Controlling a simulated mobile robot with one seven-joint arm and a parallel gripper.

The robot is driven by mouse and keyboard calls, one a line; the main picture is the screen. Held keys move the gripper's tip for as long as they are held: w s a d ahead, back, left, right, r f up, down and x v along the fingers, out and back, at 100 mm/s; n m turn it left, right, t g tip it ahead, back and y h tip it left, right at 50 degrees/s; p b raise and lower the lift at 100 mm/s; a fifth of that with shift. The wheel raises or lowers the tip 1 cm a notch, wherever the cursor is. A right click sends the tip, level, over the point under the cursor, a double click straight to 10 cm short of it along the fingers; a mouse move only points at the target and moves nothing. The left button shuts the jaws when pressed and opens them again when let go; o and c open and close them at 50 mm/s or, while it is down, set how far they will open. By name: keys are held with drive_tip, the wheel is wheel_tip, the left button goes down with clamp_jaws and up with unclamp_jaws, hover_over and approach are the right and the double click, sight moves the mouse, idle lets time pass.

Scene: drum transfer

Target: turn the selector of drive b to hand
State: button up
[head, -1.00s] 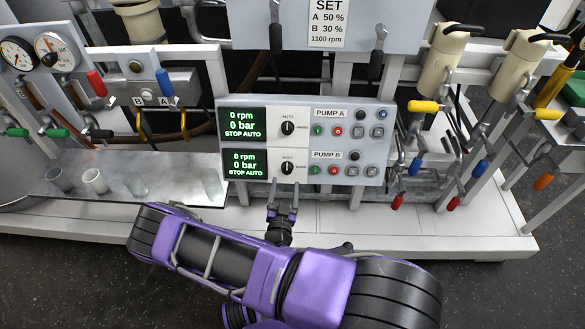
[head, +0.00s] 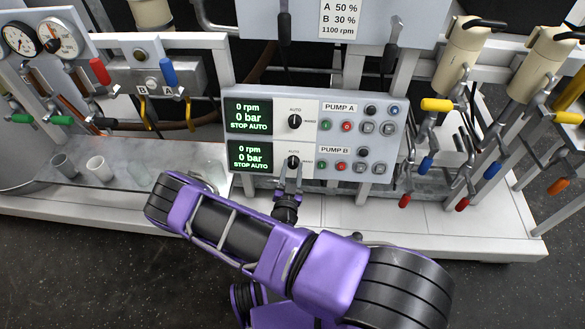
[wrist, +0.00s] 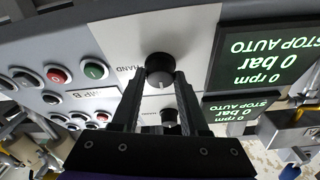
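The drive B selector (head: 293,160) is a black round knob on the lower row of the control panel, beside the PUMP B label. In the wrist view, upside down, the selector (wrist: 159,66) has its white mark towards AUTO, with HAND printed beside it. The lower display (head: 249,157) reads 0 rpm, 0 bar, STOP AUTO. My gripper (head: 289,169) is at the panel, just below the knob in the head view. In the wrist view its fingers (wrist: 161,82) are apart, one on each side of the knob; contact cannot be told.
The drive A selector (head: 294,121) sits directly above, with its own display (head: 248,116). Push buttons (head: 345,127) lie to the right. Cups (head: 99,168) stand on the metal shelf at left. Coloured valve levers (head: 437,104) stand right of the panel.

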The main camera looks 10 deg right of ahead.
clamp_jaws()
drive_tip(key=shift+m+h, duration=0.3)
drive_tip(key=shift+m, duration=0.2)
drive_tip(key=m+g+h, duration=0.1)
drive_tip(key=m, duration=0.3)
drive_tip(key=shift+a+m, duration=0.15)
drive_tip(key=shift+m, duration=0.25)
drive_tip(key=m+g, duration=0.1)
drive_tip(key=m, duration=0.1)
drive_tip(key=m+g+h, duration=0.1)
drive_tip(key=m, duration=0.2)
drive_tip(key=shift+w+r+m, duration=0.1)
drive_tip(key=shift+r+m, duration=0.1)
drive_tip(key=shift+m, duration=0.1)
drive_tip(key=m+g+p, duration=0.1)
drive_tip(key=m, duration=0.1)
drive_tip(key=m+g+p, duration=0.1)
drive_tip(key=m, duration=0.1)
drive_tip(key=shift+r+m+h, duration=0.1)
drive_tip(key=shift+m+h, duration=0.2)
drive_tip(key=shift+m, duration=0.1)
drive_tip(key=m+g+p, duration=0.1)
drive_tip(key=m+p, duration=0.1)
drive_tip(key=m, duration=0.2)
drive_tip(key=shift+w+y, duration=0.1)
drive_tip(key=shift+y, duration=0.3)
